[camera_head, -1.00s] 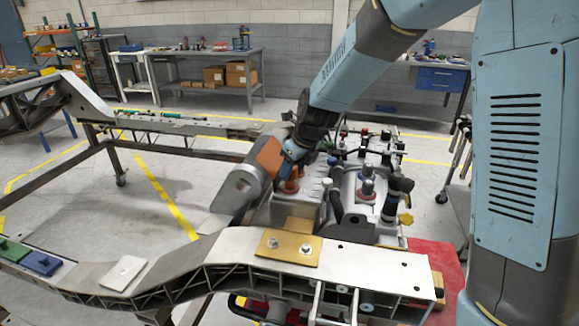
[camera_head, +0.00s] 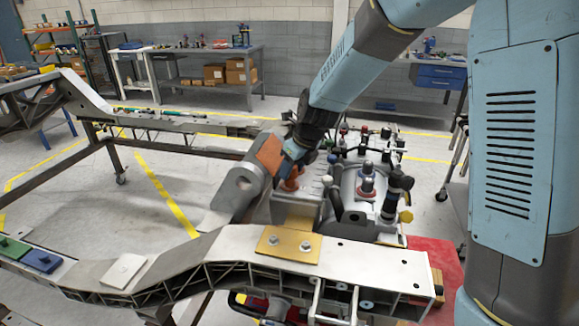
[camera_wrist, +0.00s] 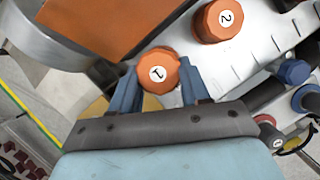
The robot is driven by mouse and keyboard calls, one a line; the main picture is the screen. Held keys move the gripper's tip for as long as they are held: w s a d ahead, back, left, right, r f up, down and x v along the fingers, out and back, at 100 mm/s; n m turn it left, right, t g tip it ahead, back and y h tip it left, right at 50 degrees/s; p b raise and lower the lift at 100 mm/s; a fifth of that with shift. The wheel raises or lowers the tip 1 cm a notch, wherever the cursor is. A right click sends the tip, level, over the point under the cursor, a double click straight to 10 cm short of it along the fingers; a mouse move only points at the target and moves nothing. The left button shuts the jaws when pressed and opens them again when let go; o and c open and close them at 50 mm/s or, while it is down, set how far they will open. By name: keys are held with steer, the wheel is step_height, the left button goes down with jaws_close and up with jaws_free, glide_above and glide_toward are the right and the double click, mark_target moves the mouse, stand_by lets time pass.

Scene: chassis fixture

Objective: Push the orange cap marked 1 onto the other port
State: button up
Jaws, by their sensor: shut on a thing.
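The orange cap marked 1 (camera_wrist: 157,72) sits between the two blue fingers of my gripper (camera_wrist: 158,78) in the wrist view. The fingers are shut on it, one on each side, and its numbered face is in sight. An orange cap marked 2 (camera_wrist: 218,20) is on the pale ribbed housing up and to the right of it. In the head view my gripper (camera_head: 291,160) points down at the left part of the housing, with an orange cap (camera_head: 289,184) at its tips. The underside of cap 1 is hidden, so I cannot tell whether it touches a port. I cannot make out the other port.
An orange block on a grey bracket (camera_head: 238,187) stands close left of my gripper. Dark fittings (camera_head: 367,185) rise from the housing to the right. Blue caps (camera_wrist: 291,72) show at the right in the wrist view. The metal chassis rail (camera_head: 205,257) runs in front.

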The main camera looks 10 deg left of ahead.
steer(key=shift+f, duration=0.7)
steer(key=shift+f, duration=0.7)
steer(key=o, duration=1.3)
steer(key=shift+o, duration=0.2)
steer(key=shift+r, duration=0.1)
steer(key=shift+r, duration=2.95)
steer(key=shift+d+r, duration=0.1)
